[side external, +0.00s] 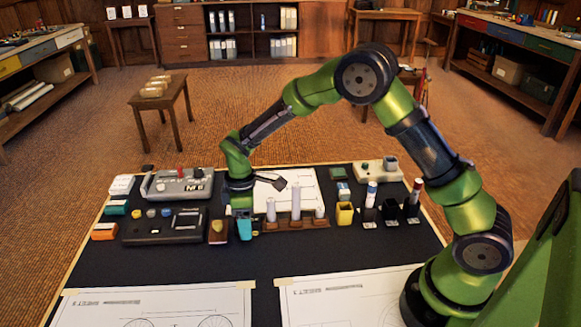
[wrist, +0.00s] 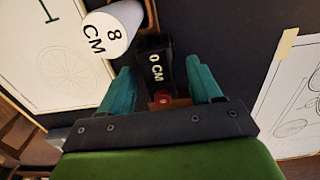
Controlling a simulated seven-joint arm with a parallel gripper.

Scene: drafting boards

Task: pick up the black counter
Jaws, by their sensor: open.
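A black piece marked "0 CM" (wrist: 156,66) lies between my gripper's teal fingers in the wrist view; I cannot tell whether it is the black counter or part of the wooden rack. My gripper (wrist: 160,76) is open, with a finger on each side of this piece. Contact is not clear. A small red thing shows at its near end. In the side view my gripper (side external: 244,225) points down at the left end of the wooden rack (side external: 297,225), and hides what is between its fingers.
A white post marked "8 CM" (wrist: 112,28) stands close beside the left finger. Left of my gripper are a dark console (side external: 160,229) and a grey device (side external: 180,184). The black mat (side external: 180,264) in front is clear.

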